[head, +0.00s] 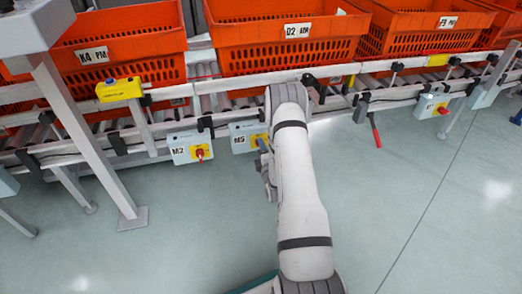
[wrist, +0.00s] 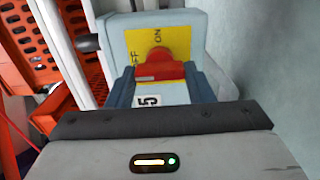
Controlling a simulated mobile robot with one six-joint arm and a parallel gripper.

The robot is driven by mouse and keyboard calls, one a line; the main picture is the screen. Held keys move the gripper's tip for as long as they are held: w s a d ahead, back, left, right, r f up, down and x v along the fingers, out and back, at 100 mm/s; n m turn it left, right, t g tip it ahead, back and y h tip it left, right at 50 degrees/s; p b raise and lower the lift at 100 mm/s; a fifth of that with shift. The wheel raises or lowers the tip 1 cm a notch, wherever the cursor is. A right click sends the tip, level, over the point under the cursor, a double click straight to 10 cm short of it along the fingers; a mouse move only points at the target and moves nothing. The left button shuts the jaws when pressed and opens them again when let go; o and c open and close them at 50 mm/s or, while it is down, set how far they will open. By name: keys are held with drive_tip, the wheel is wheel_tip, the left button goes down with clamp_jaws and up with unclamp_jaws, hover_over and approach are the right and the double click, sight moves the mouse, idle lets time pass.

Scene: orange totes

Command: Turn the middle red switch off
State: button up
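The M5 switch box (head: 245,137) hangs under the conveyor rail, between the M2 box and the box further right. In the head view my arm hides its right part. In the wrist view the box (wrist: 193,25) has a yellow plate (wrist: 178,40) with ON and a partly hidden OFF label, and a red knob (wrist: 158,64) in the centre. My gripper (wrist: 160,80) faces the knob, with its two blue-grey fingers apart, one on each side of it. Contact with the knob cannot be made out. In the head view my gripper (head: 265,160) is mostly hidden behind the arm.
The M2 box (head: 184,149) with its red switch (head: 199,154) hangs to the left. Another switch box (head: 432,105) is at the right. Orange totes (head: 290,55) stand on the conveyor above. A red-handled lever (head: 376,133) sticks down nearby. The floor (head: 420,210) in front is clear.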

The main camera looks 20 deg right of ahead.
drive_tip(key=o, duration=0.5)
drive_tip(key=shift+c, duration=0.2)
drive_tip(key=s+a+p, duration=0.1)
drive_tip(key=s+p, duration=0.1)
drive_tip(key=s, duration=0.5)
drive_tip(key=shift+s+a, duration=0.15)
drive_tip(key=shift+s, duration=0.15)
